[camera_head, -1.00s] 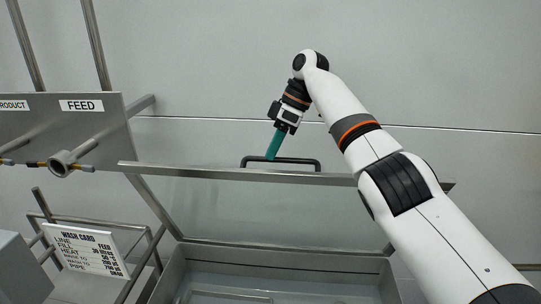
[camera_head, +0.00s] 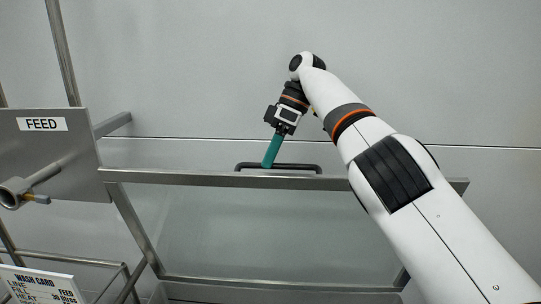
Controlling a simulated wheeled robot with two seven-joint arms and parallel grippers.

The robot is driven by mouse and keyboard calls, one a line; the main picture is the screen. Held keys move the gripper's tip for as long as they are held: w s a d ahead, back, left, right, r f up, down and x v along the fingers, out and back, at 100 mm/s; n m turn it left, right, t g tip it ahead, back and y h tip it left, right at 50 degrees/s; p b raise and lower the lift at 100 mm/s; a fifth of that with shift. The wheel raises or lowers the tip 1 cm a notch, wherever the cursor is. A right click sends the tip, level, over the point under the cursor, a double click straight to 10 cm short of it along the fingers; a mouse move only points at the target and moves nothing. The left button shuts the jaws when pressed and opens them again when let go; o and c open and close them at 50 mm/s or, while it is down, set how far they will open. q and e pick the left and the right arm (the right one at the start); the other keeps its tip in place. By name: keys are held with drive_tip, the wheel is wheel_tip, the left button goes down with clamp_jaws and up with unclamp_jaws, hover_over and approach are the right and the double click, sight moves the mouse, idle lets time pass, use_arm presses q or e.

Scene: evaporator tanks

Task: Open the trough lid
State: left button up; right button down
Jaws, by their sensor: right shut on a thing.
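The trough lid (camera_head: 270,235) is a clear panel in a metal frame, standing raised and tilted up from its lower edge. Its black bar handle (camera_head: 300,166) sits at the top edge of the frame. My right gripper (camera_head: 269,163) has teal fingers that reach down to the handle and is shut on it. The fingertips are partly hidden behind the frame's top rail. The trough itself is almost wholly below the bottom of the view. My left gripper is not in view.
At the left, a grey panel with a FEED label (camera_head: 42,124) carries a pipe stub (camera_head: 14,192). A wash card (camera_head: 40,286) leans on a metal rack (camera_head: 75,258) at the lower left. A plain grey wall (camera_head: 200,70) stands behind.

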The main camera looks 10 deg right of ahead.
drive_tip(key=shift+w+d+f, duration=0.15)
drive_tip(key=shift+d+f, duration=0.05)
drive_tip(key=shift+f, duration=0.55)
drive_tip(key=c, duration=1.8)
unclamp_jaws()
drive_tip(key=shift+o, duration=1.3)
drive_tip(key=shift+w+f, duration=0.1)
drive_tip(key=shift+w, duration=0.1)
drive_tip(key=shift+o, duration=0.4)
drive_tip(key=shift+w+d+f, duration=0.1)
drive_tip(key=shift+w, duration=0.35)
drive_tip(key=shift+s+r, duration=0.15)
drive_tip(key=shift+r, duration=0.05)
drive_tip(key=shift+r, duration=0.1)
